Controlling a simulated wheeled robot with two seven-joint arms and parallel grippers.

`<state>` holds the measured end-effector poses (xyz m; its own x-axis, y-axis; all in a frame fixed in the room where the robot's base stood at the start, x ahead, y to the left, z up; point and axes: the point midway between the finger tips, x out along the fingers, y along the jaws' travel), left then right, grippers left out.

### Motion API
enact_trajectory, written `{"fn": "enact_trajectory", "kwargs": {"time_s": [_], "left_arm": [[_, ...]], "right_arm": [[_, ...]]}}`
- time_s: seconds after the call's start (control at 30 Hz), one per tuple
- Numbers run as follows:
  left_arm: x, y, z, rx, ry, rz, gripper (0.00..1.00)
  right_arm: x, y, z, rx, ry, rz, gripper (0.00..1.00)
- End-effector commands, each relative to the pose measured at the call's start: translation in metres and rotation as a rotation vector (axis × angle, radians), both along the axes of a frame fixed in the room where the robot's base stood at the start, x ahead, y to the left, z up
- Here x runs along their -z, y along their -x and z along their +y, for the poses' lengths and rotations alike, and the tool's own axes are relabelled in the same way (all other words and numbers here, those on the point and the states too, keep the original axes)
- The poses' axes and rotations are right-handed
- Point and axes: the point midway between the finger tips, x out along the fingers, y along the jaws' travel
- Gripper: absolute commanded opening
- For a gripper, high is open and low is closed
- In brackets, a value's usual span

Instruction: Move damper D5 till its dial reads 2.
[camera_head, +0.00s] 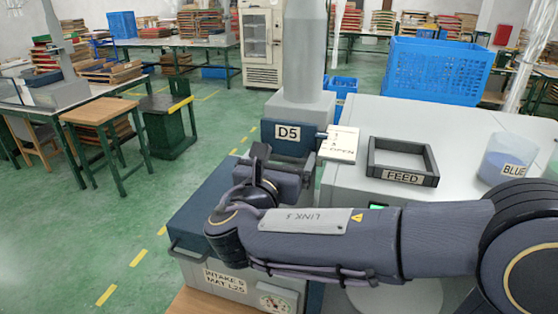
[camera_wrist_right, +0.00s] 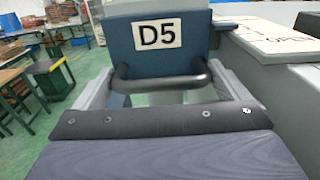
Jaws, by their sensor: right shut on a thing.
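Damper D5 is a dark blue block with a white D5 label (camera_head: 288,132) below a grey duct. The block also fills the top of the right wrist view (camera_wrist_right: 185,57). A white plate marked OPEN (camera_head: 342,147) sits at its right; its scale is too small to read, and I cannot tell the reading. My right gripper (camera_head: 262,158) is in front of the block. In the right wrist view its fingers lie at both ends of a dark handle bar (camera_wrist_right: 160,84) on the damper, and it is shut on that handle. My left gripper is not in view.
A black FEED tray (camera_head: 403,176) and a BLUE cup (camera_head: 500,165) stand on the grey worktop at the right. A blue crate (camera_head: 435,70) is behind them. A dark-lidded box labelled INTAKE (camera_head: 192,217) lies below my right arm.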

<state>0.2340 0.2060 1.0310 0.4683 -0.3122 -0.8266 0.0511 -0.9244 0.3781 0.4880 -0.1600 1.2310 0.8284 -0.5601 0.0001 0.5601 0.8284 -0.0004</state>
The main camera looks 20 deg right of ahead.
Motion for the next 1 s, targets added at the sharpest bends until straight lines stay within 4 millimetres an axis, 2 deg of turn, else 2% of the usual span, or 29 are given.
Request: {"fn": "enact_trajectory", "kwargs": {"time_s": [0.07, 0.1, 0.13, 0.43, 0.8, 1.0], "left_arm": [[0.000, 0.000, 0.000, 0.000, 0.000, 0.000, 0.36], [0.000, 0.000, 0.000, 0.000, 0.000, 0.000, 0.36], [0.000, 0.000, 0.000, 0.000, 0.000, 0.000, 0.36], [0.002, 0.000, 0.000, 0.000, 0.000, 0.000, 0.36], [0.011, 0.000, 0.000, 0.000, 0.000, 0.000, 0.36], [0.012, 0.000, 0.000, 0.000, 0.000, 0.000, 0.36]], "right_arm": [[0.000, 0.000, 0.001, -0.002, -0.002, -0.001, 0.53], [0.000, 0.000, 0.001, -0.002, -0.002, -0.001, 0.98], [0.000, 0.000, 0.001, -0.002, -0.001, -0.001, 1.00], [0.000, 0.005, 0.004, -0.002, -0.002, -0.001, 1.00], [0.001, 0.054, 0.038, -0.005, -0.001, -0.002, 1.00], [0.000, 0.065, 0.045, -0.003, -0.002, -0.001, 1.00]]}}
